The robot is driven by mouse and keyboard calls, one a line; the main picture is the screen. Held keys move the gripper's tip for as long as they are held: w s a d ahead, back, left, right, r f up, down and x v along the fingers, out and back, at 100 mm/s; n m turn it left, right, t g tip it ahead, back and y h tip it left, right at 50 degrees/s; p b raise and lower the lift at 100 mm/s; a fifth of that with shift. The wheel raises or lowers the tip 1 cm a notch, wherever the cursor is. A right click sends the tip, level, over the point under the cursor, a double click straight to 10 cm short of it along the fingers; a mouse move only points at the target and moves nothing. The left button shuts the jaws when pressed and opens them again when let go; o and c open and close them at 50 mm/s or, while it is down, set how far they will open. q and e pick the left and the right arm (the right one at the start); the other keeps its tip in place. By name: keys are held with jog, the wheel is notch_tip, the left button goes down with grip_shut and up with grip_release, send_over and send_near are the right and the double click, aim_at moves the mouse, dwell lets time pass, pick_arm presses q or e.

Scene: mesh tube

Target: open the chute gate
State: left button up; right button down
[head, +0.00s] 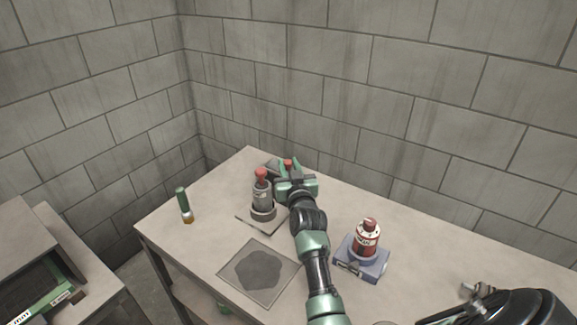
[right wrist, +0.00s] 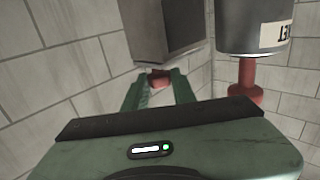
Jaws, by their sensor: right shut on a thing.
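A red knob (head: 288,163) shows at the back of the table, by a dark grey block-like housing (head: 271,168) that may be the chute. My right gripper (head: 290,174) is shut on this knob. In the right wrist view, the knob (right wrist: 160,80) sits between the green fingers (right wrist: 157,92), just by the grey housing (right wrist: 160,30). The gate itself cannot be made out, since my gripper covers much of the housing in the head view.
A grey cylinder (head: 263,196) with a red knob stands close left of my gripper. A red-brown bottle (head: 367,238) stands on a blue-grey block (head: 362,263) to the right. A green-handled tool (head: 182,198) is at the left. A square plate (head: 236,272) lies in front.

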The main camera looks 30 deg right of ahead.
jog(key=shift+s, duration=0.1)
dwell(0.3)
jog(key=s, duration=0.1)
jog(key=s+d+p, duration=0.1)
jog(key=s, duration=0.1)
jog(key=shift+s+d+r+p, duration=0.1)
jog(key=shift+s+d+p, duration=0.15)
jog(key=shift+p, duration=0.15)
jog(key=c, duration=1.1)
grip_release()
jog(key=shift+c, duration=0.2)
jog(key=shift+s+a, duration=0.1)
